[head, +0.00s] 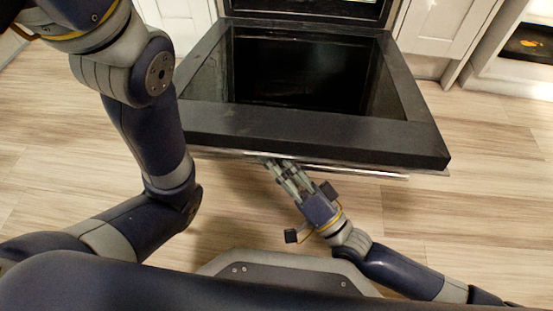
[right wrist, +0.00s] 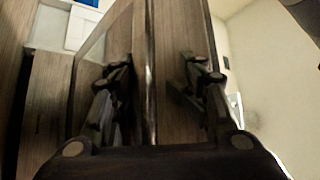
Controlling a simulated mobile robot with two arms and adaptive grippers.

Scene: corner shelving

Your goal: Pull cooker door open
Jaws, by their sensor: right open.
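The cooker door (head: 300,128) is swung down and lies nearly flat, its dark glass inner side facing up. Its metal handle (head: 375,174) runs along the front edge. In the right wrist view the open fingers (right wrist: 160,85) stand on either side of the bright handle bar (right wrist: 149,75), with gaps to both sides; contact cannot be told. My left arm crosses the left of the head view, and its gripper is out of view.
The cooker opening (head: 310,10) is at the top centre, between white cabinet fronts (head: 440,25). An open shelf unit (head: 515,75) stands at the far right. Wooden floor (head: 480,150) is clear to the right of the door.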

